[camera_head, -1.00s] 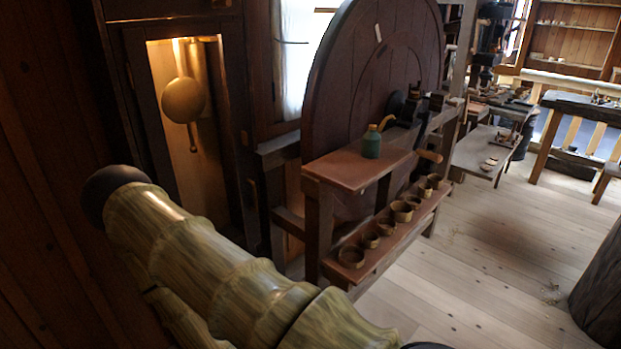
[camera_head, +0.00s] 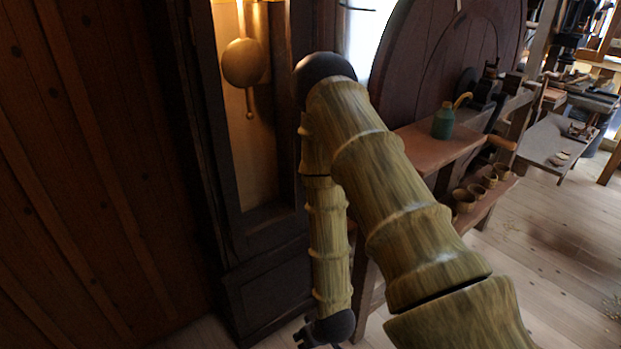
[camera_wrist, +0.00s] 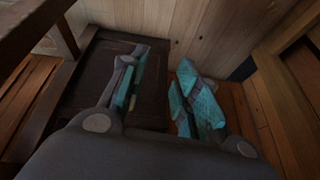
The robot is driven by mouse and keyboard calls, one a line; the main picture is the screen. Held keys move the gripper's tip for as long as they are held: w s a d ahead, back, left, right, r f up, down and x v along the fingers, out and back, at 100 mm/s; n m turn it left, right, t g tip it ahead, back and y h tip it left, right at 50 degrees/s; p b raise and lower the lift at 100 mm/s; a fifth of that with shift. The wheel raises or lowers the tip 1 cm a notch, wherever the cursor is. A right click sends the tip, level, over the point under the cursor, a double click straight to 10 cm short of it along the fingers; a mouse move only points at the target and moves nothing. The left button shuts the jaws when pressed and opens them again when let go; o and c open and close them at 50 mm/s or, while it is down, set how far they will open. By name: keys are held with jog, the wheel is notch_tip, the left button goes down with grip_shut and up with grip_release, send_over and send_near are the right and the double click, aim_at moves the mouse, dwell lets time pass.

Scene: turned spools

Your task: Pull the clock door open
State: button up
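The clock is a tall dark wooden case. Its door (camera_head: 232,195) is a dark frame around a lit opening, and it looks shut. A brass pendulum (camera_head: 243,65) hangs inside. My arm crosses in front of the door's right side and hides that edge; I cannot make out a handle. My forearm hangs down before the clock's lower case (camera_head: 268,290), with the wrist end at the bottom of the head view. In the wrist view my gripper (camera_wrist: 164,95) is open and empty, its teal-padded fingers apart. A dark framed panel lies beyond the left finger; I cannot tell whether it is the clock's.
A plank wall (camera_head: 95,180) stands left of the clock. Open plank floor (camera_head: 540,240) lies further right.

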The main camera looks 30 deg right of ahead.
jog(key=w+d+r+t+b, duration=0.1)
jog(key=w+d+r+t, duration=0.1)
jog(key=w, duration=0.3)
jog(key=w+d+r+t+b, duration=0.1)
jog(key=w+d+r, duration=0.2)
jog(key=w, duration=0.2)
jog(key=w+d+r+m+t+h+b, duration=0.1)
jog(key=w+d+r+t+b, duration=0.35)
jog(key=w+d+r, duration=0.4)
jog(key=w+d+r+t+h+b, duration=0.25)
jog(key=w+d+r+t, duration=0.3)
jog(key=d+r, duration=0.55)
jog(key=shift+y, duration=0.35)
jog(key=w, duration=0.3)
jog(key=w+r, duration=0.1)
jog(key=w, duration=0.3)
jog(key=w+a+r, duration=0.1)
jog(key=w, duration=0.3)
jog(key=shift+r, duration=0.1)
grip_shut()
